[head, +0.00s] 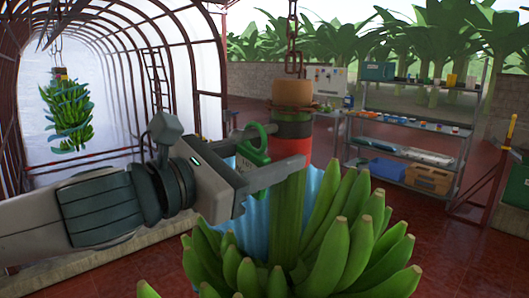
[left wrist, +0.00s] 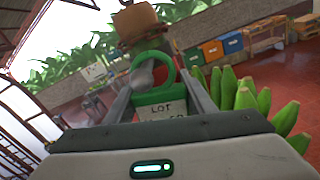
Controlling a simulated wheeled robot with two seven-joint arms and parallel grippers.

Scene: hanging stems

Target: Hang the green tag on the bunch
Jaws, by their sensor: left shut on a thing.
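The green tag (head: 252,150) has a ring-shaped top and a lettered plate. In the left wrist view its green ring (left wrist: 168,60) stands up between the fingers, with the plate reading "LOT" below. My left gripper (head: 285,148) is shut on the tag. It holds it just left of the stem of the banana bunch (head: 345,232), near the stem's red and dark bands (head: 292,135). The ring looks beside the stem, not around it; whether it touches cannot be told. The bunch hangs from a chain (head: 293,50), with blue film behind it. My right gripper is not in view.
Another bunch (head: 70,112) hangs far left by the plastic tunnel. A metal shelf (head: 415,125) with boxes stands at the back right. The red floor at right is mostly clear.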

